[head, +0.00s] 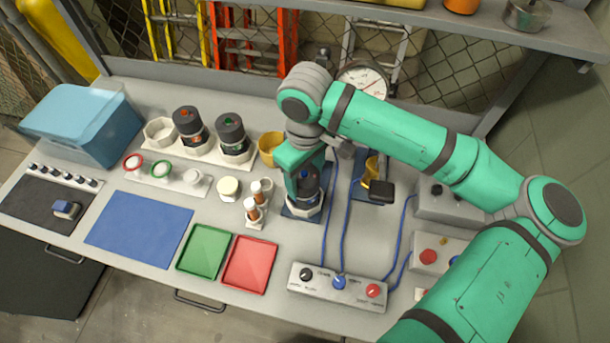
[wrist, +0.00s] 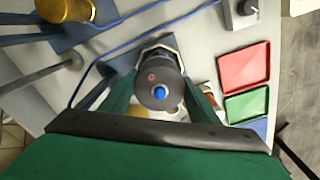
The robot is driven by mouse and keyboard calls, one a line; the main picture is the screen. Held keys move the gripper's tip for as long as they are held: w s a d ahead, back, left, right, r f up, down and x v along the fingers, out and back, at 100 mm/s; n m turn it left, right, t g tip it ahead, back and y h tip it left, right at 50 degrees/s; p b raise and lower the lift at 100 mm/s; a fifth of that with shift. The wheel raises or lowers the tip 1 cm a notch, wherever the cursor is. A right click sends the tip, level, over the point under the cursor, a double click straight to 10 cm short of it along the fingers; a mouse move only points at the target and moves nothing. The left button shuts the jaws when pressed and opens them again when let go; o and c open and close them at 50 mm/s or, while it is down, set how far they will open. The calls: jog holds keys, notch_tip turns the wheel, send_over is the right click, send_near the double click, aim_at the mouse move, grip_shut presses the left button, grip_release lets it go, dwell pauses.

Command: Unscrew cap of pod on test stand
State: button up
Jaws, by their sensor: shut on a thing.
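The pod (head: 306,190) stands upright on the test stand (head: 302,212), a dark blue base with a pale holder. Its dark cap shows a blue centre and a small red mark in the wrist view (wrist: 159,91). My gripper (head: 303,170) comes down over the pod from above. Its two green fingers lie on either side of the cap in the wrist view (wrist: 160,98) and are shut on it. The pod's lower body is mostly hidden under the cap in the wrist view. I cannot tell whether the cap has turned.
Two other dark-capped pods (head: 187,122) stand in a white rack at left. A control box (head: 340,285) with knobs sits in front, and blue cables run beside the stand. A red tray (head: 250,263), a green tray (head: 204,251) and a blue mat (head: 138,230) lie left of it.

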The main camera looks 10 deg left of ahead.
jog(key=n, duration=0.7)
jog(key=shift+n, duration=0.3)
jog(key=n, duration=0.8)
jog(key=shift+s+n, duration=0.1)
jog(key=shift+n, duration=0.2)
jog(key=o, duration=1.1)
jog(key=shift+c, duration=0.2)
jog(key=shift+r, duration=0.2)
